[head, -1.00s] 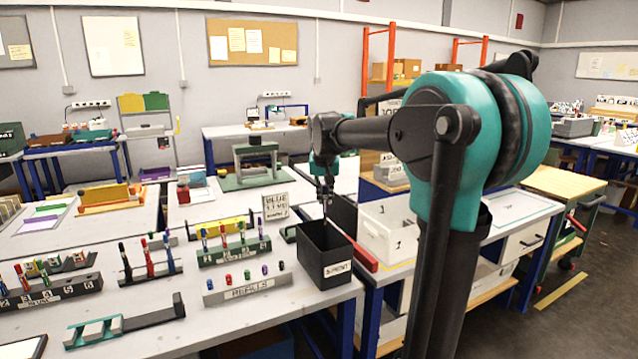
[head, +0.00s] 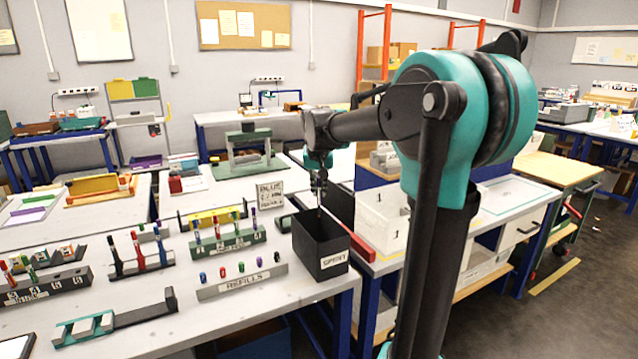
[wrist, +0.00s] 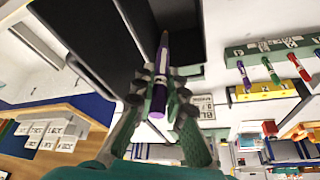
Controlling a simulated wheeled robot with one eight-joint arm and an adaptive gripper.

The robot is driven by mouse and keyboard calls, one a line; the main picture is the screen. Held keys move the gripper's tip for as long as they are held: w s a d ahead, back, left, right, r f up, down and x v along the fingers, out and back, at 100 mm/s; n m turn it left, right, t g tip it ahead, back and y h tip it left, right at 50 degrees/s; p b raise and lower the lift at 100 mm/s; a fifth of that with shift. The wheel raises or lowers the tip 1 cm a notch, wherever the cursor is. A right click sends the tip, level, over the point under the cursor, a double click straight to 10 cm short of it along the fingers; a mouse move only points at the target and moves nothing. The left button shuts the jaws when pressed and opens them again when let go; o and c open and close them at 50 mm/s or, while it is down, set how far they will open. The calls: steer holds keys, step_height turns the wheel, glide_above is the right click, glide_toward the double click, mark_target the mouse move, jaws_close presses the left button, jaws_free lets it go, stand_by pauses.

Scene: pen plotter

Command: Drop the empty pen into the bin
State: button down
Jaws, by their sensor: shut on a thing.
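My gripper (head: 319,192) is shut on a purple pen (wrist: 160,82), held tip-down. In the wrist view the fingers (wrist: 161,98) grip the pen from both sides, with its pointed end away from the palm. The black open-topped bin labelled SPENT (head: 321,258) stands near the table's right edge. My gripper is above its opening, and the pen's dark lower end shows at about the level of the rim. I cannot tell whether the tip is inside. The bin's floor is hidden in the head view.
A grey REFILLS rack (head: 243,280) stands left of the bin, with a green pen rack (head: 228,243) behind it. A small sign (head: 270,194) stands behind the bin. A red bar (head: 357,245) and white bin (head: 382,222) are close on the right.

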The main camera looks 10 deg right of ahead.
step_height(320, 180, down, 12)
steer(key=shift+r, duration=0.15)
stand_by(0.7)
steer(key=c, duration=1.5)
jaws_free()
steer(key=shift+r, duration=0.1)
steer(key=v, duration=1.1)
steer(key=shift+s+r, duration=0.2)
steer(key=shift+r, duration=0.15)
